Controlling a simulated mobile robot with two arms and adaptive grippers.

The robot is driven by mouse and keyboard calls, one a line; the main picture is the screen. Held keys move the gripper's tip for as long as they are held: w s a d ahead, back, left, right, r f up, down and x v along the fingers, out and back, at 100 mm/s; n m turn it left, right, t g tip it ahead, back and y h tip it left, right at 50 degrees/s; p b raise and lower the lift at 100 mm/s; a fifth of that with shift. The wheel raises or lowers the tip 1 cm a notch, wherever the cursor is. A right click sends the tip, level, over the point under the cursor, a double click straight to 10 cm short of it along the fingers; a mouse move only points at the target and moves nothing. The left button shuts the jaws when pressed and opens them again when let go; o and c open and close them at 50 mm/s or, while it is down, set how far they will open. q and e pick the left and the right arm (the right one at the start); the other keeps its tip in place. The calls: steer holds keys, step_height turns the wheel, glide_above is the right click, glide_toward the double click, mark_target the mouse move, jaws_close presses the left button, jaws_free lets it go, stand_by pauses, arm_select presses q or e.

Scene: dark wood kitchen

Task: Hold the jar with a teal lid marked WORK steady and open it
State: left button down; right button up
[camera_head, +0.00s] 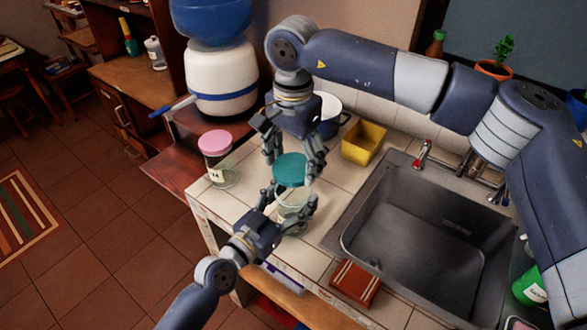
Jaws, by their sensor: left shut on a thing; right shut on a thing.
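The jar (291,222) with a teal lid (291,168) stands upright on the tiled counter, left of the sink. Its body is clear; I cannot read any marking on it. My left gripper (291,206) comes from the lower left and is shut around the jar's body. My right gripper (293,172) comes down from above and is shut on the teal lid, with its fingers on either side.
A jar with a pink lid (214,143) stands to the left on the counter. The metal sink (420,240) is to the right. A red-brown cloth (355,284) lies at the front edge.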

arm_select(q)
steer(key=shift+c, duration=1.4)
jaws_free()
